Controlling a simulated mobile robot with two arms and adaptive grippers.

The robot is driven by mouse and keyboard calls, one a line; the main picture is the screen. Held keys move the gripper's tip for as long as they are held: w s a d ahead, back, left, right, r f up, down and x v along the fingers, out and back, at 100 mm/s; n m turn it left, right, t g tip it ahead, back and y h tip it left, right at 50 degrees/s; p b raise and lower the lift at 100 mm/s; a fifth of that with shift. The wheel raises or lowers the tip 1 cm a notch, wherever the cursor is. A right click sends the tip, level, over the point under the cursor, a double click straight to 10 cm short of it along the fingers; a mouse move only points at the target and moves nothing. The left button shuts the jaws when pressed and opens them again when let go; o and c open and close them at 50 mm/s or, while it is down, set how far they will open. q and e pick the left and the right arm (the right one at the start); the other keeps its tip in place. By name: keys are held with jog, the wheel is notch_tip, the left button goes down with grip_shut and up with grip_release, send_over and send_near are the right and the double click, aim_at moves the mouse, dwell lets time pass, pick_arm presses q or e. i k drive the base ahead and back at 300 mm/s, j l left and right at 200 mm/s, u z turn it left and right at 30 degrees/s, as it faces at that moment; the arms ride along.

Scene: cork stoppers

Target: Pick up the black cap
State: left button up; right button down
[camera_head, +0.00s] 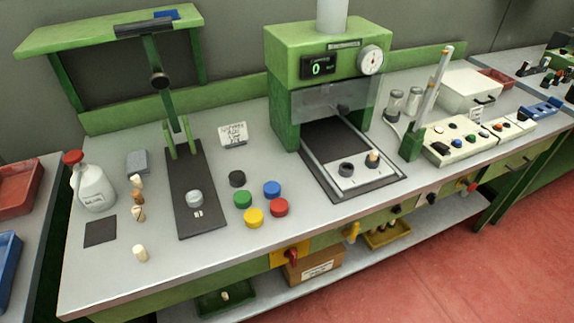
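The black cap (237,178) is a small dark round cap lying on the grey bench top, left of the green press. It stands behind a group of coloured caps: green (242,199), blue (272,188), yellow (253,217) and red (279,207). It looks clear of them, with the green cap closest in front. Neither of my grippers shows in the head view.
A green press (327,75) with a digital display stands right of the caps. A dark lever stand base (194,190) lies to the left. A small white sign (233,134) stands behind the black cap. A white bottle (93,188) stands far left. The bench front is mostly clear.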

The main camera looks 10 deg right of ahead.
aim_at(237, 178)
jog(key=k+j+z, duration=0.1)
jog(key=z, duration=0.3)
jog(key=k+j+z, duration=0.1)
jog(key=z, duration=0.25)
jog(key=k+j+z, duration=0.1)
jog(key=z, duration=0.3)
jog(key=j, duration=0.05)
